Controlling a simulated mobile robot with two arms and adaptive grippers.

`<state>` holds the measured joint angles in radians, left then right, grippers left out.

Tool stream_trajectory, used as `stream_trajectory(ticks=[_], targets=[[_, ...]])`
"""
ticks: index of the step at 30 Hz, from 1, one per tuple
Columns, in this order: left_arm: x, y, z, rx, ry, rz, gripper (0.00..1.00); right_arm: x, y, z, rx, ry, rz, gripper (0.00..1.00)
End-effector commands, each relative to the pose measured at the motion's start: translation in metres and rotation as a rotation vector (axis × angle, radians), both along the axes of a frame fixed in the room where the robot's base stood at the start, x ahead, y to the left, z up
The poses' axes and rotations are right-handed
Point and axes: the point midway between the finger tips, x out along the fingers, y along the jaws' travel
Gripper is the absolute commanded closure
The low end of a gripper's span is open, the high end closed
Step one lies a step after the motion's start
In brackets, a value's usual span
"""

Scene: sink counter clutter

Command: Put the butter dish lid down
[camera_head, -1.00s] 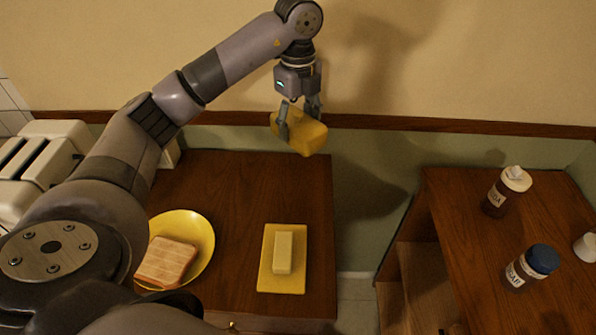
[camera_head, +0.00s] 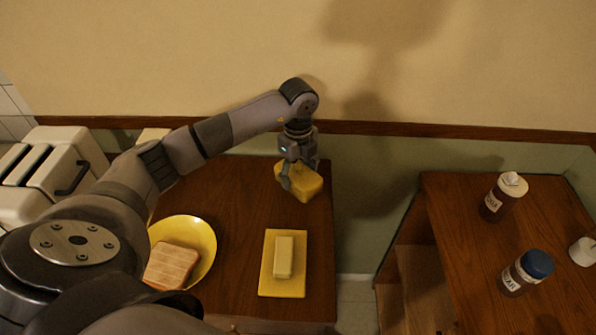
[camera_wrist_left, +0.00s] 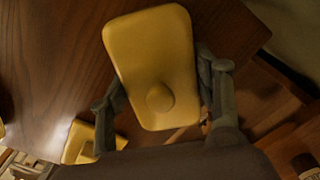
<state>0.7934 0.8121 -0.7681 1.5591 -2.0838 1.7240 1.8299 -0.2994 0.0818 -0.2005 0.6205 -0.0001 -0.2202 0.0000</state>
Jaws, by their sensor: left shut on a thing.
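The yellow butter dish lid (camera_head: 304,184) is held in my left gripper (camera_head: 298,180) near the back right part of the wooden counter. In the left wrist view the lid (camera_wrist_left: 155,60) shows its top with a round knob, and the two fingers of my left gripper (camera_wrist_left: 165,100) are shut on its sides. From the head view I cannot tell whether the lid touches the counter. The yellow butter dish base (camera_head: 270,286) lies in front of it with a stick of butter (camera_head: 284,257) on it, uncovered. My right gripper is not in view.
A yellow plate (camera_head: 203,235) with a slice of toast (camera_head: 171,266) is left of the dish. A white toaster (camera_head: 72,165) stands at far left.

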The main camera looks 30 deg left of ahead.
Motion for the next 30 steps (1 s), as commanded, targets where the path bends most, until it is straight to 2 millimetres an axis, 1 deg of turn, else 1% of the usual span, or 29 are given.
stream_trajectory(ticks=[3, 7, 8, 16, 25, 27, 29, 30], targets=[[0.0, 0.0, 0.0, 0.0, -0.001, 0.0, 0.74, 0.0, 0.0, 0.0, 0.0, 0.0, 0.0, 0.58], [0.0, 0.0, -0.004, 0.0, 0.0, 0.0, 0.74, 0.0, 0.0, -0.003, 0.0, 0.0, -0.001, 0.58], [0.0, 0.0, -0.003, 0.0, 0.0, 0.0, 0.4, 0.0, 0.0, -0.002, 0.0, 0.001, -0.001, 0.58], [0.0, 0.0, -0.002, 0.0, 0.001, 0.0, 0.22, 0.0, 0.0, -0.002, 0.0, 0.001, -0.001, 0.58], [0.0, 0.0, -0.001, 0.0, 0.0, 0.0, 0.22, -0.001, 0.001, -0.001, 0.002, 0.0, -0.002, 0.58], [0.0, 0.0, 0.003, 0.0, 0.0, 0.0, 0.22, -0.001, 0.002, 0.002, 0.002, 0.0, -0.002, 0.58], [0.001, 0.0, 0.006, 0.001, -0.002, 0.0, 0.22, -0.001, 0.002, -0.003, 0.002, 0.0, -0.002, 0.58], [0.001, 0.001, 0.011, 0.001, -0.003, 0.0, 0.22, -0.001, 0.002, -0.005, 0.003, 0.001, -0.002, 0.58]])
